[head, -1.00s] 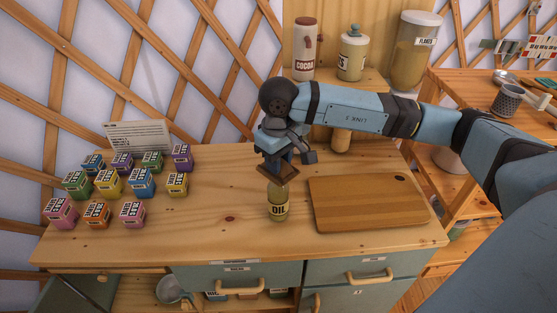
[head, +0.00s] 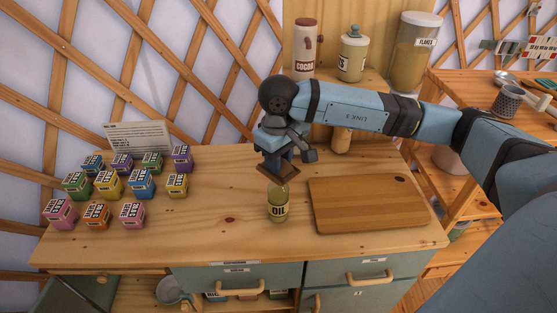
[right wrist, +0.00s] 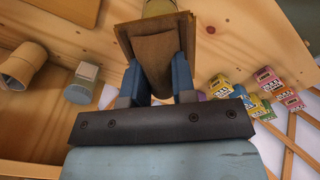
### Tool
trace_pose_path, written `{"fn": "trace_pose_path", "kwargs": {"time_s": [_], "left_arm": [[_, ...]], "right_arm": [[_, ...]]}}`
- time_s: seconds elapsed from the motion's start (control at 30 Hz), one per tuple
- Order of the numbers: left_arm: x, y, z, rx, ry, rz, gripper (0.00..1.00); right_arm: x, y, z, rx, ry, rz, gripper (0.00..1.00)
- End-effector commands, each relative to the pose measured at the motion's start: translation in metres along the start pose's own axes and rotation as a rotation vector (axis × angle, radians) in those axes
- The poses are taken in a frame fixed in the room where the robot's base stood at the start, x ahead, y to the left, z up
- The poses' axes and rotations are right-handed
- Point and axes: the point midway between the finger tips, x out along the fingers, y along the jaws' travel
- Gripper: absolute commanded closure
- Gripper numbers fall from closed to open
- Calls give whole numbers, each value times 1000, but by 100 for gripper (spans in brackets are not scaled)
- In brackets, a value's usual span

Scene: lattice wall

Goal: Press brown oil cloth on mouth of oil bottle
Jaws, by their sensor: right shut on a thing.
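The oil bottle (head: 278,206), yellowish with an OIL label, stands upright on the wooden counter, left of the cutting board. My right gripper (head: 279,167) points down above the bottle and is shut on the brown oil cloth (head: 272,173). In the right wrist view the brown cloth (right wrist: 158,58) hangs folded between the two blue fingers, and part of the yellowish bottle (right wrist: 158,7) shows just past it at the top edge. The cloth is at or just over the bottle's mouth; the mouth is hidden, so contact cannot be told. My left gripper is not in view.
A cutting board (head: 368,204) lies right of the bottle. Several small coloured boxes (head: 108,183) and a card (head: 138,137) stand on the left. The counter between boxes and bottle is clear.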

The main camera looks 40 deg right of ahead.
Motion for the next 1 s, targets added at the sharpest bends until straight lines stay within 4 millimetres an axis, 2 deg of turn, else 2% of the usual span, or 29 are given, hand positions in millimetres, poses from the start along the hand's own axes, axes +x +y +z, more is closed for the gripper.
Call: {"fn": "trace_pose_path", "kwargs": {"time_s": [0.7, 1.0], "left_arm": [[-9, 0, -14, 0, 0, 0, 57], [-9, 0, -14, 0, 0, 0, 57]], "right_arm": [[-60, 0, 0, 0, 3, 0, 98], [-63, 0, 0, 0, 3, 1, 98]]}}
